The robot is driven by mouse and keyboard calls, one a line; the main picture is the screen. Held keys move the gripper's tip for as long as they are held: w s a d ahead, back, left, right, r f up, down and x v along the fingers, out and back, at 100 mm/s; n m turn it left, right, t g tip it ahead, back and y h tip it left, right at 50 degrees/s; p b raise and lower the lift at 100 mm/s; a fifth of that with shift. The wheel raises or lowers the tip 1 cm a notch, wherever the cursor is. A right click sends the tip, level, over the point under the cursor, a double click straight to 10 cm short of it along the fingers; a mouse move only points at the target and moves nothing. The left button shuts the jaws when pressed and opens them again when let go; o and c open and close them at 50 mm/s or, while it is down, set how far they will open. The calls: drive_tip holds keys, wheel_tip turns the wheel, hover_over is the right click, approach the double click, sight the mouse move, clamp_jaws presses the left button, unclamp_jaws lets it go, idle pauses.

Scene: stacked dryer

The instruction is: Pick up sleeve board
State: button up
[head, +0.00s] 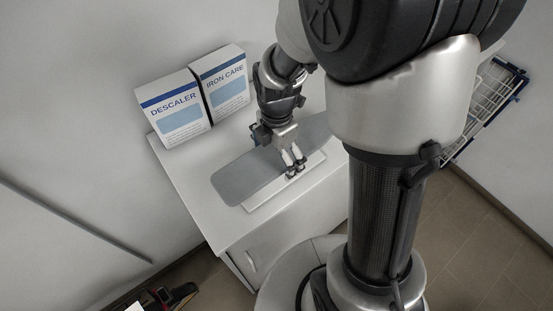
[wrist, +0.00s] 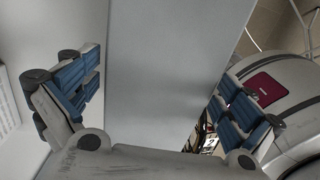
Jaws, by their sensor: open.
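The sleeve board (head: 245,179) is a long grey padded board with a rounded left end. It lies over a white base on top of a white cabinet in the head view. My gripper (head: 294,171) is above the board, fingers pointing down near its front edge. In the wrist view the grey board (wrist: 165,75) runs between the two blue-padded fingers of my open gripper (wrist: 160,95). The head view does not show clearly how deep the fingers reach, and my arm hides the board's far right part.
A descaler box (head: 172,112) and an iron care box (head: 220,84) stand behind the board against the wall. The white cabinet top (head: 188,176) is clear at the left. A wire rack (head: 487,98) is at the right. A dark red-and-yellow object (head: 165,298) lies at the lower left.

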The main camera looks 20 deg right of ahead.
drive_tip(key=shift+c, duration=0.4)
drive_tip(key=c, duration=1.2)
drive_tip(key=shift+c, duration=0.3)
drive_tip(key=shift+r, duration=0.15)
